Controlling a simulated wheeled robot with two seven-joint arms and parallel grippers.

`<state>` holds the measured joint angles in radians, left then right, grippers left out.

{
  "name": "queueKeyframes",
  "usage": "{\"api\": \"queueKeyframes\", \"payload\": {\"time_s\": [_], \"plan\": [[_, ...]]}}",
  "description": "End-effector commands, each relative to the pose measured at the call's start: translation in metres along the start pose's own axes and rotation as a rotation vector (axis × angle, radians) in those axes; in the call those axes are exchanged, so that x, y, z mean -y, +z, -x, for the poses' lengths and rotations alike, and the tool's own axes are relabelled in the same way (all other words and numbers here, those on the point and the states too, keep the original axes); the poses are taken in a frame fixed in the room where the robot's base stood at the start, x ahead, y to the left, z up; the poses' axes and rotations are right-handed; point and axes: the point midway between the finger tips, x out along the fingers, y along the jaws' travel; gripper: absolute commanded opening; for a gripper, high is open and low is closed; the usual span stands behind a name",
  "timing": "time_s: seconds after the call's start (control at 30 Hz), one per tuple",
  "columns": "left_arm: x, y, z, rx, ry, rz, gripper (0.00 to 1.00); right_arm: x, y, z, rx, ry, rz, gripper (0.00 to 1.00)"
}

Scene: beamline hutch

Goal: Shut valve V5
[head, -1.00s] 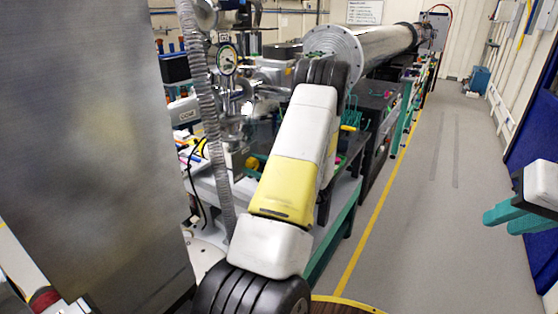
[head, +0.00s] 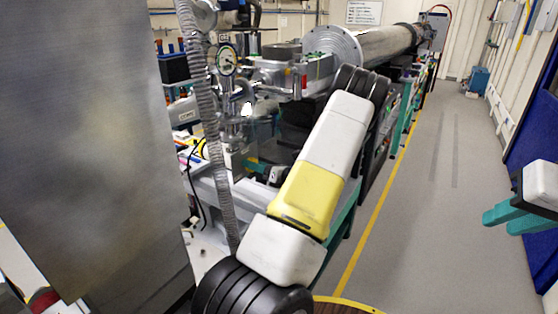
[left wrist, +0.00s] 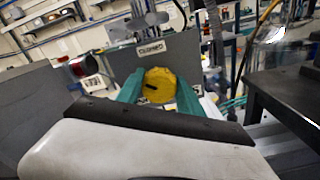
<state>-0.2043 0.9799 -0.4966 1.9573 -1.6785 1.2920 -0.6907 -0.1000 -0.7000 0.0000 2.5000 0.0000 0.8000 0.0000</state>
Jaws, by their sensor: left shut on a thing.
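A round yellow valve knob (left wrist: 160,80) with a dark mark on its face is in the middle of the left wrist view. My left gripper (left wrist: 158,92) is shut on it, with a teal finger on each side. A small plate (left wrist: 148,50) above it carries lettering that seems to read "CLOSED"; I cannot read a V5 tag. In the head view my left gripper (head: 257,166) is small and partly hidden beside the bench equipment, and the knob is barely visible there. My right gripper (head: 515,215) is at the right edge, its teal fingers apart and empty.
A ribbed hose (head: 205,110) and a pressure gauge (head: 227,62) stand left of my left arm. A large metal cylinder (head: 375,45) lies behind it. A grey metal panel (head: 90,130) blocks the left side. The aisle floor (head: 440,190) on the right is clear.

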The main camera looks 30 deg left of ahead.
Motion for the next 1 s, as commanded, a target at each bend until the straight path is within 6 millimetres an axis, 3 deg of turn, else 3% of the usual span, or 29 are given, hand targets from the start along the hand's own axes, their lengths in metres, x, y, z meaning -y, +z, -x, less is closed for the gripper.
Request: {"api": "queueKeyframes", "payload": {"time_s": [0.6, 1.0], "plan": [[0.0033, -0.0005, 0.0008, 0.001, -0.002, -0.575, 0.03, 0.0, 0.0, 0.0, 0.0, 0.0, 0.0, 0.25], [0.0043, -0.0016, 0.001, 0.001, -0.003, -0.835, 0.03, 0.0, 0.0, 0.0, 0.0, 0.0, 0.0, 0.25]]}}
